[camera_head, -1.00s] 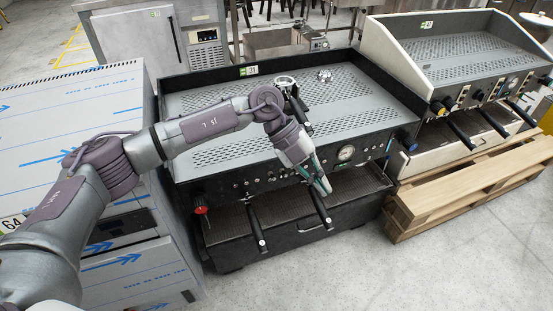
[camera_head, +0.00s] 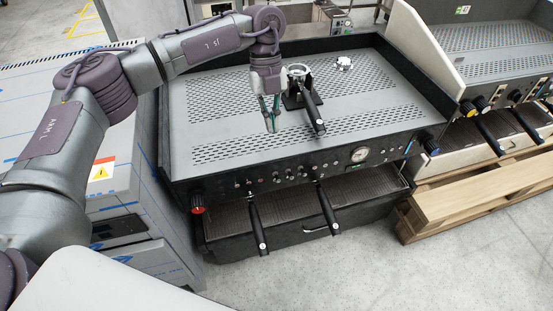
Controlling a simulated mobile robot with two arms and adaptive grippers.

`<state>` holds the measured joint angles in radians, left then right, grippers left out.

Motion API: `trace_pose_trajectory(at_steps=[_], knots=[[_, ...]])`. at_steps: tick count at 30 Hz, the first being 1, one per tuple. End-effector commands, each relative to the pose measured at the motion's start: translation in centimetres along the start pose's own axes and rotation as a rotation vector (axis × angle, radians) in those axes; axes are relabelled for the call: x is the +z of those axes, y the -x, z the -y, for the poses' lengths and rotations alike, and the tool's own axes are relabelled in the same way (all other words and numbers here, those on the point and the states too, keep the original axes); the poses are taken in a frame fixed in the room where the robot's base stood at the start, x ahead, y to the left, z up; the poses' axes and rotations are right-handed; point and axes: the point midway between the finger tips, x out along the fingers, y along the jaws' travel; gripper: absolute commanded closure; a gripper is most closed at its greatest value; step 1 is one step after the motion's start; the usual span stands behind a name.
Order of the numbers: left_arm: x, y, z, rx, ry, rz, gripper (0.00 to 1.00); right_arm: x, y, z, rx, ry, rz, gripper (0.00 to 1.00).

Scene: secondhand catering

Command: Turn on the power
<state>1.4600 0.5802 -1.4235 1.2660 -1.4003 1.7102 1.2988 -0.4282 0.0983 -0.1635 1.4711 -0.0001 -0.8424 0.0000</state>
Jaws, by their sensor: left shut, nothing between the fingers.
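The espresso machine (camera_head: 320,205) stands in the middle, black with a perforated grey top. Its front panel carries small buttons (camera_head: 290,174), a round gauge (camera_head: 359,155), a red knob (camera_head: 197,204) at the left end and a dark knob (camera_head: 431,147) at the right end. Which control is the power switch cannot be told. Two black portafilter handles (camera_head: 258,228) stick out below the panel. My left gripper (camera_head: 270,124) points down over the machine's top, behind the front panel, shut and empty. It appears apart from the controls. My right gripper is not in view.
A loose portafilter (camera_head: 311,108) and a small metal part (camera_head: 344,64) lie on the machine's top, right of my left gripper. A second machine (camera_head: 490,50) and a wooden pallet (camera_head: 465,190) stand at the right. Open floor (camera_head: 400,275) lies in front.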

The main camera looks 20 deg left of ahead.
Motion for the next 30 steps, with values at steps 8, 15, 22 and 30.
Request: trace_pose_trajectory(at_steps=[8,15,22,30], knots=[[0.0,-4.1,-0.1,0.003,-0.002,-0.003,1.00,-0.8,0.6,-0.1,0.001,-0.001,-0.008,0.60],[-0.1,-9.3,-0.1,0.002,-0.001,-0.003,1.00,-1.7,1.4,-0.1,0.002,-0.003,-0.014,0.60],[0.0,-12.8,0.0,0.001,-0.002,-0.002,1.00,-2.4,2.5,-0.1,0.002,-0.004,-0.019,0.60],[-0.1,-13.9,0.0,-0.001,-0.001,-0.001,1.00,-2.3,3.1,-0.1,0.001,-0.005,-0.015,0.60]])
